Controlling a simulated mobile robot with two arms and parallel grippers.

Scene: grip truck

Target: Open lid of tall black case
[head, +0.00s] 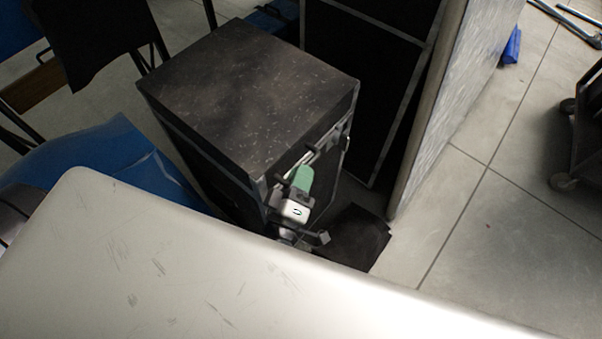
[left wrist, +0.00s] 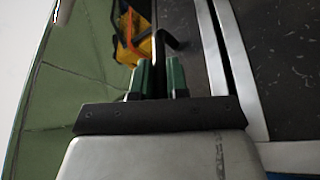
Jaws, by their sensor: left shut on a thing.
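The tall black case (head: 215,165) stands upright on the floor, its lower part hidden. Its speckled dark lid (head: 250,85) lies flat on top. My left gripper (head: 302,178) is at the right front side of the case, just below the lid's edge. In the left wrist view its green fingers (left wrist: 160,78) are shut on a thin dark bent handle (left wrist: 158,45). Beside it, the metal edge strips of the case (left wrist: 237,60) run with a dark seam between them. My right gripper is not in view.
A tall dark panel with metal edges (head: 365,70) and a pale upright board (head: 435,100) stand close behind and right of the case. A blue object (head: 110,165) is at left. Open tiled floor (head: 500,200) lies to the right, with a dark cart (head: 590,125) beyond.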

